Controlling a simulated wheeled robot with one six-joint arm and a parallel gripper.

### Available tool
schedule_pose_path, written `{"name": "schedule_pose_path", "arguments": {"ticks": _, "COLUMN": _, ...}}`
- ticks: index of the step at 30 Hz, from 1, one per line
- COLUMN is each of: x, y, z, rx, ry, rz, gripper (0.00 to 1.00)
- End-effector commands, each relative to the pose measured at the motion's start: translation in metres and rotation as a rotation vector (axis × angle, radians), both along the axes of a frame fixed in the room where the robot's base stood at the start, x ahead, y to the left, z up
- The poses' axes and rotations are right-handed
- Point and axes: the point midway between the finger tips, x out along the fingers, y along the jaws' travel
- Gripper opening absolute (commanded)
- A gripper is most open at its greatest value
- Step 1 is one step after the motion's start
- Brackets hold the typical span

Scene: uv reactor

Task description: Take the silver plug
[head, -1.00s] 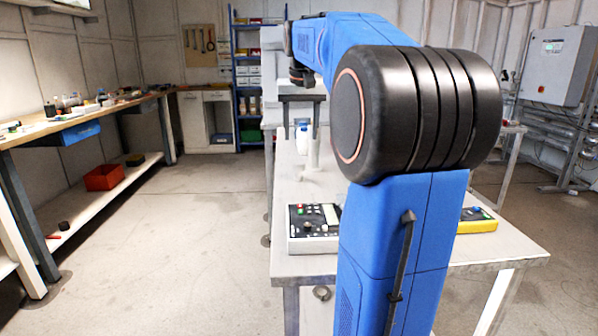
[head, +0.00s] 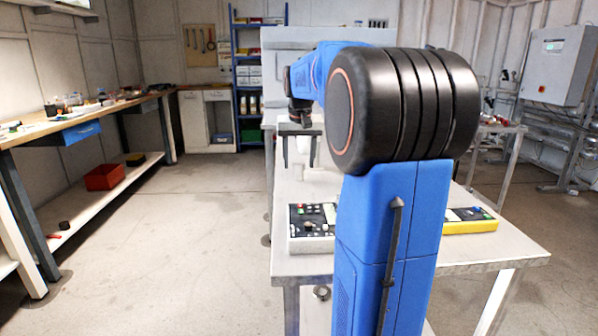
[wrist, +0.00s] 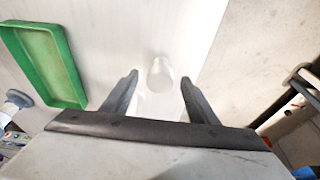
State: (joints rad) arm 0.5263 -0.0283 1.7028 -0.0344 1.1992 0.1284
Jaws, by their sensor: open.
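In the wrist view a pale, shiny, rounded thing, which looks like the silver plug (wrist: 159,74), stands on the light tabletop. It shows in the gap between the two fingertips of my gripper (wrist: 160,78), with space on both sides. The fingers are apart and hold nothing. In the head view my gripper (head: 300,155) points down over the far part of the table (head: 300,263). The plug cannot be made out clearly there.
A green tray (wrist: 72,92) lies left of my gripper, with a bottle (wrist: 17,99) beyond it at the left edge. A control box (head: 312,245) and a yellow-sided device (head: 470,226) are on the near table. The table edge runs close on the right in the wrist view.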

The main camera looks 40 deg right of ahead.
Motion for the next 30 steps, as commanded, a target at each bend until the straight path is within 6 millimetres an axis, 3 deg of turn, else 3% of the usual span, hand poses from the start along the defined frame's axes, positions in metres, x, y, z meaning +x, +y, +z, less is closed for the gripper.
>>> {"name": "schedule_pose_path", "arguments": {"ticks": 7, "x": 0.000, "y": 0.000, "z": -0.002, "rx": -0.001, "ry": -0.001, "rz": 0.000, "gripper": 0.52}}
{"name": "schedule_pose_path", "arguments": {"ticks": 12, "x": 0.000, "y": 0.000, "z": -0.002, "rx": -0.001, "ry": -0.001, "rz": 0.000, "gripper": 0.11}}
{"name": "schedule_pose_path", "arguments": {"ticks": 13, "x": 0.000, "y": 0.000, "z": -0.002, "rx": -0.001, "ry": -0.001, "rz": 0.000, "gripper": 0.09}}
{"name": "schedule_pose_path", "arguments": {"ticks": 23, "x": 0.001, "y": -0.001, "z": 0.003, "rx": -0.001, "ry": -0.002, "rz": 0.000, "gripper": 0.09}}
{"name": "schedule_pose_path", "arguments": {"ticks": 30, "x": 0.001, "y": -0.001, "z": 0.039, "rx": -0.002, "ry": -0.003, "rz": 0.000, "gripper": 0.09}}
